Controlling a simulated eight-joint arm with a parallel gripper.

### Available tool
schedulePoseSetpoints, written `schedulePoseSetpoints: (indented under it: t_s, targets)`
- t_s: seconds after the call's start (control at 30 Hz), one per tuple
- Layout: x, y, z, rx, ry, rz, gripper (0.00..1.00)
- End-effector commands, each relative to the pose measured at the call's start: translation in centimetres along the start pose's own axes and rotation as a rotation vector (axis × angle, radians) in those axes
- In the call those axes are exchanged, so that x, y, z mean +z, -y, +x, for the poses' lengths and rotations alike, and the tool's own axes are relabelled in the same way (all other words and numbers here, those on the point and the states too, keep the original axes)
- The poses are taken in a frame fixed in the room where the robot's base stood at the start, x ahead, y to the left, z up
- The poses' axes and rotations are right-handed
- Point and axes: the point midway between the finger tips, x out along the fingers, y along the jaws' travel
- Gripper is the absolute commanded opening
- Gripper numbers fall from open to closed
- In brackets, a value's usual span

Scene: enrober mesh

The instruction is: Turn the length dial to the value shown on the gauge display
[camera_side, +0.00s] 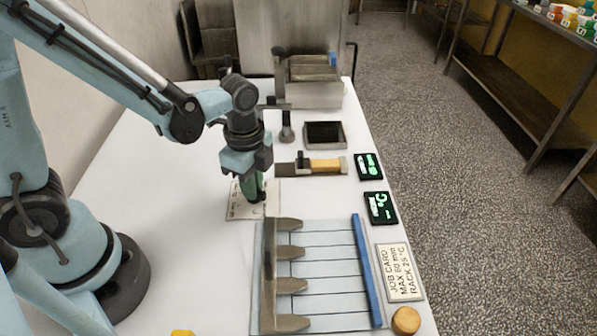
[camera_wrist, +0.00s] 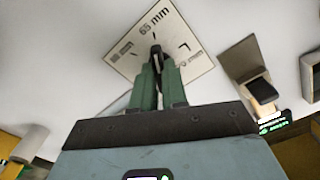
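The length dial is a cream square plate (camera_wrist: 187,38) with "65 mm" and other marks printed on it. It lies on the table in the side view (camera_side: 238,208), partly hidden by my gripper. Its dark knob (camera_wrist: 156,52) stands between my fingertips. My gripper (camera_side: 254,190) points down at the dial, its green fingers (camera_wrist: 159,68) close together around the knob. A dark display (camera_side: 368,166) with green characters sits beside the gauge (camera_side: 312,166), which has an orange block; its value is too small to read. A second display (camera_side: 380,207) shows "°C".
A slatted rack (camera_side: 330,268) with a blue bar (camera_side: 368,270) is in front. A job card (camera_side: 400,272) reads "MAX 60 mm, RACK 25 °C". A round wooden piece (camera_side: 406,321) is near the front right edge. An open dark box (camera_side: 324,136) stands behind the gauge.

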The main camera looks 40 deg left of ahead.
Motion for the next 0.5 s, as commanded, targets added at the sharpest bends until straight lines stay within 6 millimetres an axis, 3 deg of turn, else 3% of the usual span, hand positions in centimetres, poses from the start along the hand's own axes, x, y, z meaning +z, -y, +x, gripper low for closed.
schedulePoseSetpoints:
  t_s: [0.03,0.17,0.5]
  targets:
    - [-0.04,0.01,0.0,-0.001,-0.001,0.0,0.19]
    - [-0.03,0.01,0.01,0.0,-0.001,0.0,0.38]
    - [-0.01,0.0,-0.18,0.0,-0.001,-0.001,0.38]
